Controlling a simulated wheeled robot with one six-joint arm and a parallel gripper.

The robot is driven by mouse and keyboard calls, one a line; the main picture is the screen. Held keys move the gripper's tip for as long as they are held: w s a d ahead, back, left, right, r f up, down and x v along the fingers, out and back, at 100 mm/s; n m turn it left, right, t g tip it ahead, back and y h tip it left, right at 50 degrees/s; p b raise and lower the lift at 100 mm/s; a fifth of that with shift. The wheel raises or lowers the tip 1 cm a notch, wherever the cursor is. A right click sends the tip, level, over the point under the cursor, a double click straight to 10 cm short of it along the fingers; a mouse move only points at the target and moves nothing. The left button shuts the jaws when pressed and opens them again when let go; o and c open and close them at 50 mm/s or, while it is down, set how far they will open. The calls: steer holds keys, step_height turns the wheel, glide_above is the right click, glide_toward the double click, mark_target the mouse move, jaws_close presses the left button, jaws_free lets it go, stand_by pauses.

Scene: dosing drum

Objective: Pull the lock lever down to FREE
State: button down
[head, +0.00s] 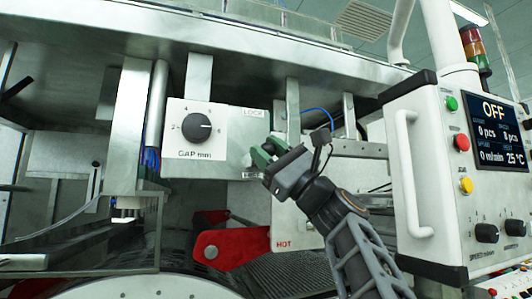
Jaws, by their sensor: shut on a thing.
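The white gap box (216,128) carries a black knob (197,127) marked GAP mm. A LOCK label (254,113) sits at its upper right. A second small label (252,174) sits lower on the box's right side, partly covered and too small to read. My gripper (268,154), with green fingertips, is at the box's right edge, just above the lower label and well below LOCK. It is shut on the lock lever, which the fingers and wrist almost wholly hide.
A control panel (455,160) with an OFF screen and a white handle (412,175) stands close on the right. A red bracket (232,247) and a plate marked HOT (290,238) lie below my gripper. A steel beam (200,40) runs overhead.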

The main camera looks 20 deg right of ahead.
steer(key=shift+w+f, duration=0.1)
steer(key=shift+f, duration=0.1)
steer(key=c, duration=0.8)
jaws_free()
steer(key=b+v, duration=0.4)
steer(key=v, duration=0.9)
steer(key=shift+s+d+f, duration=0.2)
steer(key=shift+s+d, duration=0.05)
